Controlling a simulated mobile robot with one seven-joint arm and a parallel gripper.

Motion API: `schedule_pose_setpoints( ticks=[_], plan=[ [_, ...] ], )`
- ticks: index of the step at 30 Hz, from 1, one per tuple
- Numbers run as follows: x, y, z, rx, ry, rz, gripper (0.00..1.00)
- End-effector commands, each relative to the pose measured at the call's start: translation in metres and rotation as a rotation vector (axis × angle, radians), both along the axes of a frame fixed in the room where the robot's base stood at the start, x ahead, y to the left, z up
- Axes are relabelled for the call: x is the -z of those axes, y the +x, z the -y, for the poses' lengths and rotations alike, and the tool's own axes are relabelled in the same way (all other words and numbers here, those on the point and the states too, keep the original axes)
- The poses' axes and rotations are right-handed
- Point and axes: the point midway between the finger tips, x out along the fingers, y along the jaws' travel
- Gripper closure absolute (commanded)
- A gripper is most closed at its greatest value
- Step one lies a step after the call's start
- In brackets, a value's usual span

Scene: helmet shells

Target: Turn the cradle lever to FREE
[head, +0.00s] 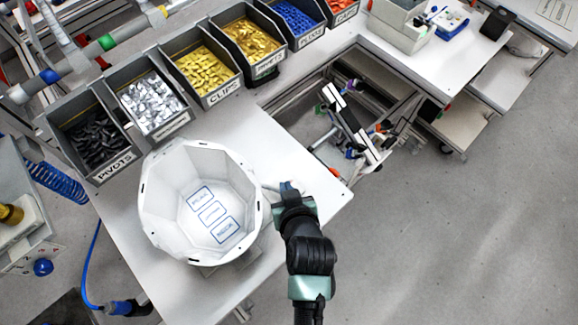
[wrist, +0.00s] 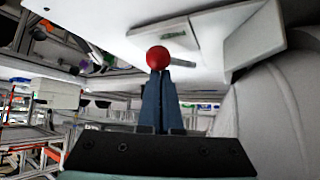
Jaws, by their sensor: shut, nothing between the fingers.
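The white helmet shell (head: 182,235) sits open side up on its cradle, whose grey base (head: 235,268) shows below it on the table. In the wrist view, the shell (wrist: 272,125) fills the lower right. The lever's red ball knob (wrist: 158,57) is straight in front of my gripper's fingertips (wrist: 160,75), with a short grey rod beside it. The fingers are closed together and empty. I cannot tell whether they touch the knob. In the head view my gripper (head: 286,188) is at the shell's right side, and the knob is hidden. The lever's setting cannot be read.
A row of part bins, including the pivots bin (head: 90,135) and the clips bin (head: 205,72), lines the table's back edge. The white tabletop (head: 300,165) is clear right of the shell. Open floor (head: 450,240) lies to the right.

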Motion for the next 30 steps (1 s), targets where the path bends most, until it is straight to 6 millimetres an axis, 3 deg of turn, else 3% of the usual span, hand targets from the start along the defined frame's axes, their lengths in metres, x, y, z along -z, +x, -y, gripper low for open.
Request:
schedule_pose_setpoints(
  ticks=[12,30],
  plan=[
    [0.002,-0.018,-0.009,-0.003,-0.001,-0.009,1.00],
    [0.004,-0.023,-0.013,-0.004,-0.001,-0.011,1.00]
  ],
)
